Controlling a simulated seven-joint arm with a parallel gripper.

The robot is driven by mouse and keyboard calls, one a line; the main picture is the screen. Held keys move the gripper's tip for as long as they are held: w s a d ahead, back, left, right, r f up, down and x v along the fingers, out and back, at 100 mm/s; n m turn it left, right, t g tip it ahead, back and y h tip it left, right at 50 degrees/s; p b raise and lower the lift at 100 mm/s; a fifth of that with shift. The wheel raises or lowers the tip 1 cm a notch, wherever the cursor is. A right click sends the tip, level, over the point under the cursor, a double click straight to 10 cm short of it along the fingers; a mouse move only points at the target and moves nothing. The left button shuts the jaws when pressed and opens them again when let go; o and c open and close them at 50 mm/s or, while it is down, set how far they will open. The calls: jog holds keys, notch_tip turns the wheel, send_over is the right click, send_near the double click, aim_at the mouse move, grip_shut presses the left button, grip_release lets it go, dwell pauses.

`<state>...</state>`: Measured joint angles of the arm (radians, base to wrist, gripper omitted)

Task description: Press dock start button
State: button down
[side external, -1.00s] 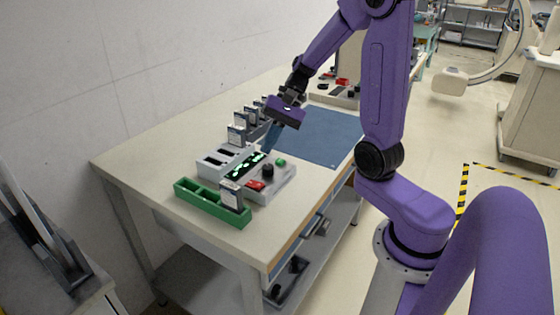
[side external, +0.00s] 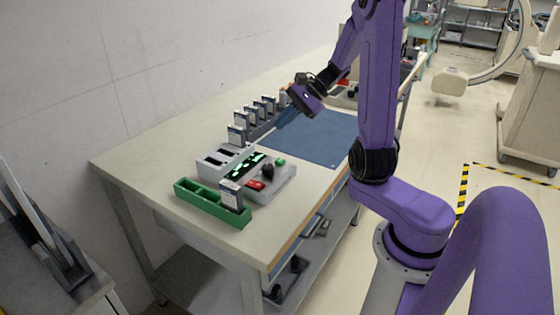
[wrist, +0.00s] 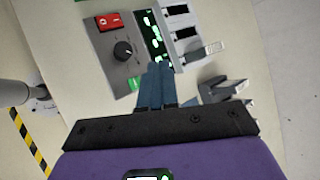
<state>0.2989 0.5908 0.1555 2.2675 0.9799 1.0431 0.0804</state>
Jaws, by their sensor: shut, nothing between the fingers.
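The grey dock unit (side external: 278,189) stands on the bench, with a lit green display (side external: 246,167), a black knob (side external: 267,171), a red rocker switch (side external: 255,185) and a small green button (side external: 280,162). In the wrist view the red switch (wrist: 109,21), knob (wrist: 123,50) and display (wrist: 153,38) show left of and above the fingers; the green button (wrist: 134,84) is partly visible beside them. My gripper (side external: 279,124) is shut and empty, raised beyond the dock near the rack and blue mat, apart from the button. In the wrist view its blue fingers (wrist: 157,70) lie together.
A green tray (side external: 190,191) in front holds one upright cartridge (side external: 231,195). A rack (side external: 262,128) with several upright cartridges stands behind. The blue mat (side external: 325,140) is clear.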

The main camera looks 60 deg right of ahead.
jog(key=shift+f, duration=4.45)
jog(key=shift+f, duration=0.4)
jog(key=shift+f, duration=0.35)
jog(key=shift+r, duration=0.8)
jog(key=shift+r, duration=2.5)
